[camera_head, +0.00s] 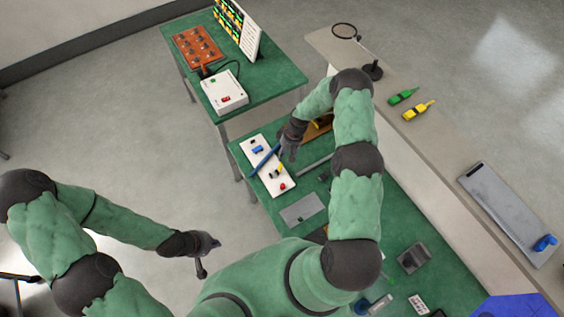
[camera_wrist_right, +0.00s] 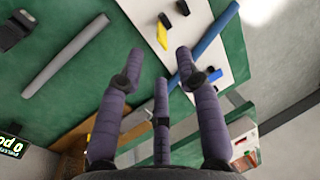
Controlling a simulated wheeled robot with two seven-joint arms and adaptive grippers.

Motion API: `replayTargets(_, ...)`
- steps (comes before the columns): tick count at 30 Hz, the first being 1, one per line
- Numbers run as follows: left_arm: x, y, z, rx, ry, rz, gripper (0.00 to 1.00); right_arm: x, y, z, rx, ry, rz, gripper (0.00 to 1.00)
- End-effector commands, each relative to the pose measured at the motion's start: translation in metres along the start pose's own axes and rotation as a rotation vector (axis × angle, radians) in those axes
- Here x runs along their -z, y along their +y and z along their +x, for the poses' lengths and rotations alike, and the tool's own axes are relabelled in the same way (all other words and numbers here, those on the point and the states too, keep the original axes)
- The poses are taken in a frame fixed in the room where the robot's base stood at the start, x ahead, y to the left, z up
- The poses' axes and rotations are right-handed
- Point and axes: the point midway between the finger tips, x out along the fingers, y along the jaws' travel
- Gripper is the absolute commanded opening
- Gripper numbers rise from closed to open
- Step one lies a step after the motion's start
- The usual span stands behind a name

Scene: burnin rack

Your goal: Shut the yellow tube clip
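The yellow tube clip (camera_head: 278,168) is on a white board (camera_head: 261,180) on the green bench, between blue and red clips. In the right wrist view the yellow clip (camera_wrist_right: 162,34) shows as a small upright yellow piece beyond my fingertips. A blue tube (camera_head: 264,160) lies across the board; it also shows in the wrist view (camera_wrist_right: 210,41). Whether the clip is open or shut is too small to tell. My right gripper (camera_head: 288,152) is above the board's far part, its fingers spread and empty in the wrist view (camera_wrist_right: 155,75). My left gripper (camera_head: 205,262) hangs over the floor, away from the bench.
A blue clip (camera_head: 257,149) and a red clip (camera_head: 283,186) are on the same board. A grey tube (camera_head: 314,165) lies right of it, near a grey plate (camera_head: 302,209). A white box (camera_head: 223,92) stands on the farther green table. My right arm hides part of the bench.

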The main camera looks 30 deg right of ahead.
Motion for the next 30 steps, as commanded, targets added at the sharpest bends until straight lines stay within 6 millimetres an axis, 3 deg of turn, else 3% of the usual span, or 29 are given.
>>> replayTargets(9,0.000,0.004,-0.009,0.000,0.001,0.001,0.00,0.000,-0.001,0.045,0.000,0.001,0.001,0.35)
replayTargets(15,0.000,0.004,-0.012,0.000,0.001,0.001,0.00,0.001,0.000,0.063,-0.001,0.002,0.001,0.35)
replayTargets(29,0.000,0.005,-0.013,0.000,0.001,0.001,0.00,0.000,0.000,0.071,-0.001,0.002,0.001,0.35)
replayTargets(30,0.000,0.005,-0.013,0.000,0.001,0.001,0.00,0.000,0.000,0.071,-0.001,0.002,0.000,0.23)
